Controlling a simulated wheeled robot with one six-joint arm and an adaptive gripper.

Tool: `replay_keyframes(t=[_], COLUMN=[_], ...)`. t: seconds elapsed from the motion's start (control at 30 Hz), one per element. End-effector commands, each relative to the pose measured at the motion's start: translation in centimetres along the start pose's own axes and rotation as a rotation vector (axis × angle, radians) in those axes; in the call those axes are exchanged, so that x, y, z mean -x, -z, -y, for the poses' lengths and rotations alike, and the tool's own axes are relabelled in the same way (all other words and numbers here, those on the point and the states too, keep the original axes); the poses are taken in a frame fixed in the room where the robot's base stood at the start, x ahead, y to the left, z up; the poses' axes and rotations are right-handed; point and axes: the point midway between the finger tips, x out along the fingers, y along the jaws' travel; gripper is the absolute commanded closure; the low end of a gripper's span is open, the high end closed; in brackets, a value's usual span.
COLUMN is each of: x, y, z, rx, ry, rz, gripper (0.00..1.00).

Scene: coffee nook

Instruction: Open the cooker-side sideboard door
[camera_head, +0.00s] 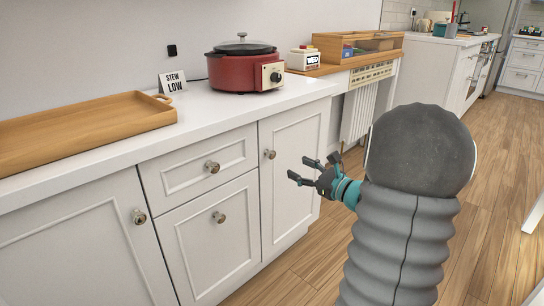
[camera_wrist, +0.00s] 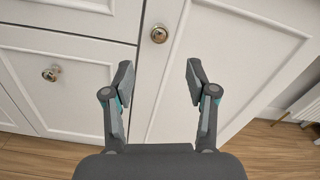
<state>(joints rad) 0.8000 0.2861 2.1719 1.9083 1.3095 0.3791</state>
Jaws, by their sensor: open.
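The sideboard door under the red cooker (camera_head: 240,66) is a white panelled door (camera_head: 292,190) and looks shut. Its round metal knob (camera_head: 270,154) sits near the door's upper left edge. In the wrist view the knob (camera_wrist: 159,34) is ahead of my gripper, above and roughly midway between the fingers, and apart from them. My gripper (camera_head: 298,170) is open and empty, in front of the door and to the right of the knob. In the wrist view its two fingers (camera_wrist: 158,82) are spread wide, with the door panel (camera_wrist: 222,50) behind them.
Left of the door are a drawer (camera_head: 200,165), a lower front (camera_head: 215,235) and another door (camera_head: 80,245), each with a knob. A wooden tray (camera_head: 85,130) and a "STEW LOW" card (camera_head: 172,82) stand on the counter. Wooden floor (camera_head: 500,200) is clear at right.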

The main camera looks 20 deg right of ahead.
Motion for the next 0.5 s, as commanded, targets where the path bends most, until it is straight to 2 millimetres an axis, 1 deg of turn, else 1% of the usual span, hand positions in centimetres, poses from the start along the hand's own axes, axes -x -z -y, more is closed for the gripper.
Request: replay_keyframes(t=[0.03, 0.3, 0.5], x=[-1.0, -6.0, -9.4], y=[0.0, 0.0, 0.0], z=[-0.2, -0.2, -0.2], rx=[0.001, 0.001, 0.002], ry=[-0.005, -0.006, -0.005], rz=[0.001, 0.001, 0.000], gripper=[0.43, 0.43, 0.43])
